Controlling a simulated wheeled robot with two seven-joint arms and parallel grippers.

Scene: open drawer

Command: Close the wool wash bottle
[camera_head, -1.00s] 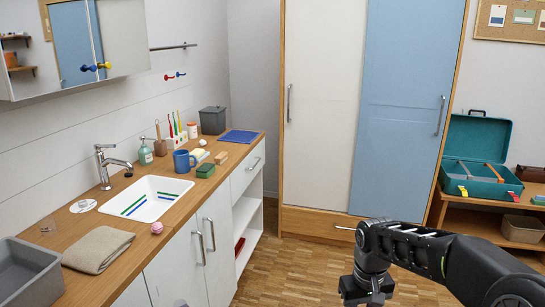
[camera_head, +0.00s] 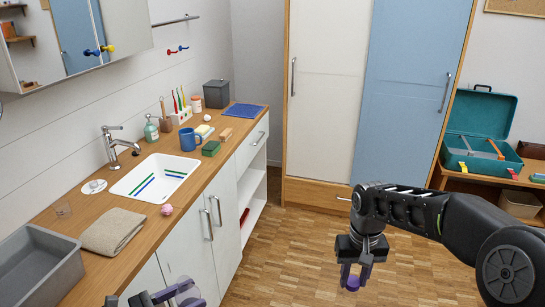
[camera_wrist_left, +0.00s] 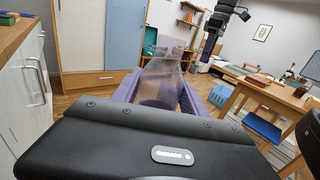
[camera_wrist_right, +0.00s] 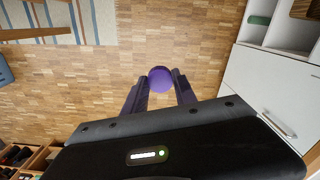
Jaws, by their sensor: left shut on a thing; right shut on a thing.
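A translucent, purplish bottle (camera_wrist_left: 165,66) stands between the fingers of my left gripper (camera_wrist_left: 160,92) in the left wrist view. My left gripper is shut on it. In the head view this gripper (camera_head: 172,294) shows only partly at the bottom edge. My right gripper (camera_head: 361,274) points down over the floor in the head view. It is shut on a round purple cap (camera_head: 353,284), which also shows between its fingertips in the right wrist view (camera_wrist_right: 160,78). The cap is apart from the bottle, well to its right in the head view. The bottle's mouth is not clearly visible.
A wooden counter (camera_head: 78,272) with a sink (camera_head: 152,178), a folded towel (camera_head: 113,232) and a grey bin (camera_head: 38,268) runs along the left. A wardrobe (camera_head: 325,90) stands behind. The wood floor (camera_head: 285,255) between the arms is clear.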

